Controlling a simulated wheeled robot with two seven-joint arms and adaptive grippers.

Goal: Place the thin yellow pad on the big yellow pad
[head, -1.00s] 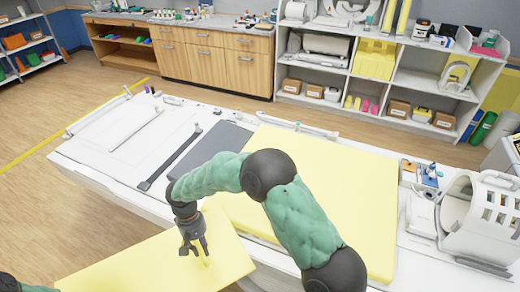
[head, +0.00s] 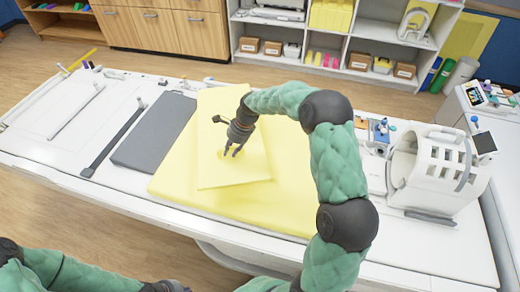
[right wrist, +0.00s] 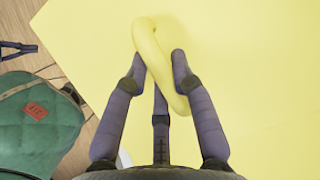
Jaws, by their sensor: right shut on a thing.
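The thin yellow pad (head: 225,170) is over the left back part of the big yellow pad (head: 285,205) in the head view. Its far end reaches past the big pad's back edge. I cannot tell whether it touches the big pad or is held a little above it. My right gripper (head: 232,153) is over the middle of the thin pad. In the right wrist view its fingers (right wrist: 158,70) are shut on a yellow loop (right wrist: 152,38) on the pad.
The pads are on a long white table (head: 60,155). A dark grey panel (head: 155,132) lies left of the big pad. A white, slotted cylindrical device (head: 430,170) stands to the right, with small items beside it. Shelves (head: 390,50) stand behind.

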